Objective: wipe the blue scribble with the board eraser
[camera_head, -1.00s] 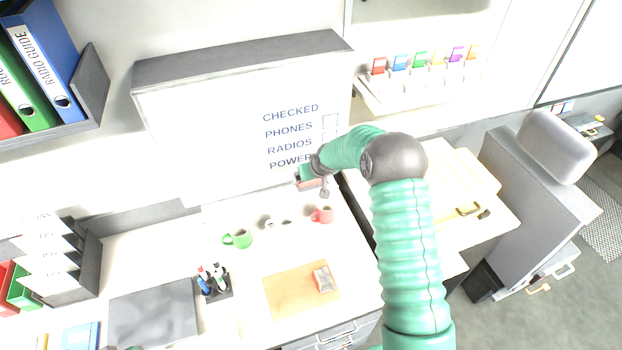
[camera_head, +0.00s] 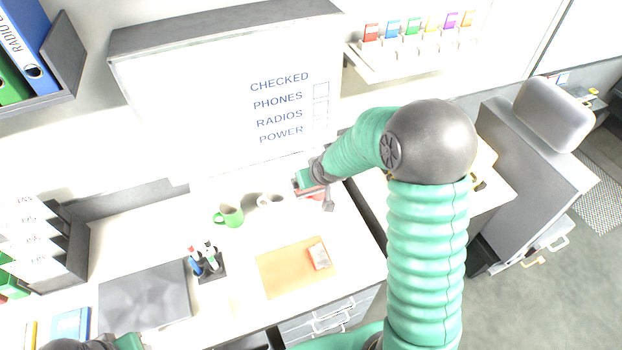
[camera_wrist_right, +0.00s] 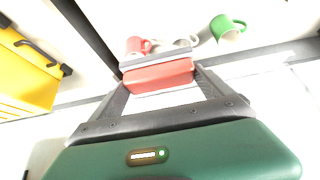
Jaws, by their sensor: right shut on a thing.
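The whiteboard (camera_head: 190,110) hangs on the back wall, with printed lines from CHECKED to POWER and empty boxes at its right. I see no blue scribble on its visible face; the lower right corner is partly hidden by my right arm. My right gripper (camera_head: 309,184) is below that corner, over the desk. In the right wrist view it is shut on the board eraser (camera_wrist_right: 158,76), a red block with a grey layer, held between both fingers. At the lower left edge, my left gripper (camera_head: 100,344) is only partly in view, and its jaws are unclear.
A green mug (camera_head: 231,216), a white mug (camera_head: 268,200) and a red mug (camera_wrist_right: 136,45) stand on the desk near the eraser. A pen holder (camera_head: 208,268), a tan folder (camera_head: 285,272) and a grey laptop-like slab (camera_head: 145,296) lie nearer. A colored card rack (camera_head: 405,62) is right of the board.

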